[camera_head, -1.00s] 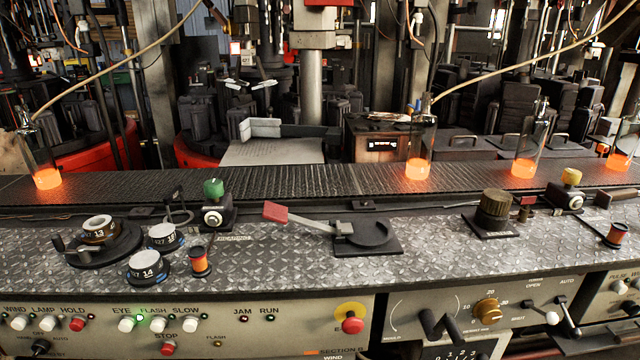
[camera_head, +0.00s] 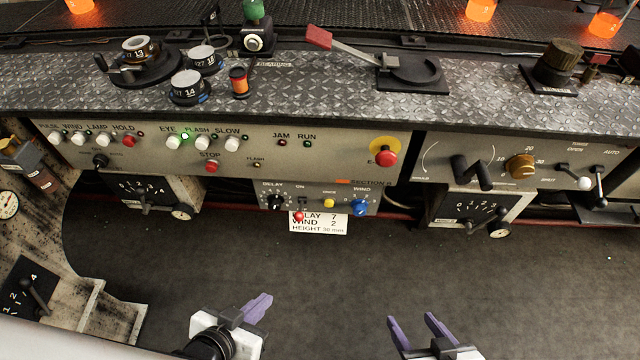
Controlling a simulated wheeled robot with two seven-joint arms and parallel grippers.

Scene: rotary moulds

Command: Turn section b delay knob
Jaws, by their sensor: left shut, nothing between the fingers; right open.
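The section B panel (camera_head: 319,185) hangs under the console in the head view. Its black delay knob (camera_head: 276,202) is at the panel's left end, under the word DELAY. A blue wind knob (camera_head: 360,208) is at its right end. A white card (camera_head: 318,223) below reads delay 7, wind 2, height 30 mm. My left gripper (camera_head: 258,308) is shut and empty, below the delay knob and apart from it. My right gripper (camera_head: 412,328) is open and empty, further right and low in the view. The knob's exact setting is too small to read.
A red-tipped lever (camera_head: 299,216) and a yellow button (camera_head: 329,203) sit between the two knobs. A red emergency button (camera_head: 386,158) is above right. Dial plates stand at both sides (camera_head: 145,190) (camera_head: 474,215). Dark floor (camera_head: 330,280) lies open below.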

